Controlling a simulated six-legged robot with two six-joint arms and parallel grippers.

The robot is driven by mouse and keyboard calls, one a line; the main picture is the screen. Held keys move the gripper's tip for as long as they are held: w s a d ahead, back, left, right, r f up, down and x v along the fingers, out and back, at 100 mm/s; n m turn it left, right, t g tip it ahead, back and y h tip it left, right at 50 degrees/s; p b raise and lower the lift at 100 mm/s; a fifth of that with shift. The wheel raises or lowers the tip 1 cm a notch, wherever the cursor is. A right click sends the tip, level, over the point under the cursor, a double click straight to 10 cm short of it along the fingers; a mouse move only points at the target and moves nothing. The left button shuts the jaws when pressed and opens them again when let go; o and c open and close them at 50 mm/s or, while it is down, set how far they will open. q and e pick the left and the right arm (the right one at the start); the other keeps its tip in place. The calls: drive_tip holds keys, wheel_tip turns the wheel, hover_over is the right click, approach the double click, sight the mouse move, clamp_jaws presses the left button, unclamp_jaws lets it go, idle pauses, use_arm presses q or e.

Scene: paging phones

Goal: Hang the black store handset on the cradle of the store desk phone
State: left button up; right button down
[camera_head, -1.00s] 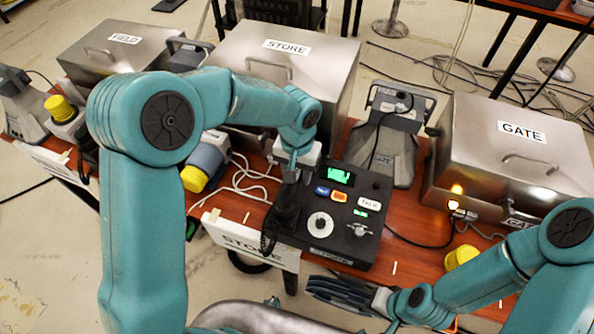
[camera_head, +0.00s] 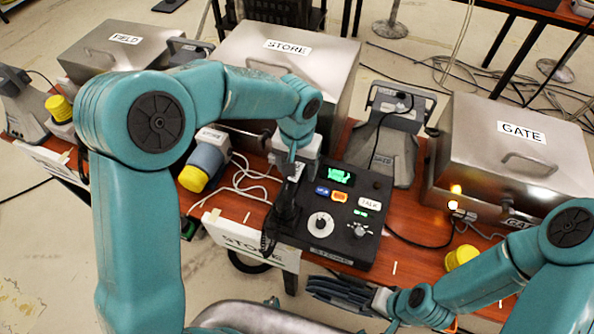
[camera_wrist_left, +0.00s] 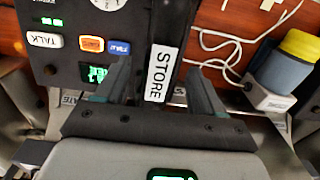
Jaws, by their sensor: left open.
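The store desk phone (camera_head: 340,225) is a black box with a green screen, coloured buttons and a white dial, on the wooden table. The black store handset (camera_head: 286,205) lies along the phone's left side, where the cradle is; its cord hangs at the front. The handset's STORE label (camera_wrist_left: 160,73) shows in the left wrist view. My left gripper (camera_head: 290,175) is over the handset's far end. In the left wrist view its open fingers (camera_wrist_left: 158,88) stand either side of the label, with gaps. Whether the handset is fully seated is hidden. My right gripper (camera_head: 345,296) is at the table's front edge.
The steel STORE box (camera_head: 300,65) stands behind, and the steel GATE box (camera_head: 515,150) at right. A grey GATE phone stand (camera_head: 385,145) is behind the phone. A grey-blue cylinder with yellow cap (camera_head: 205,163) and white cables lie left.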

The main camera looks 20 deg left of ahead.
use_arm(q)
wheel_tip(320, 180, up, 10)
drive_tip(key=shift+f, duration=0.25)
idle(0.5)
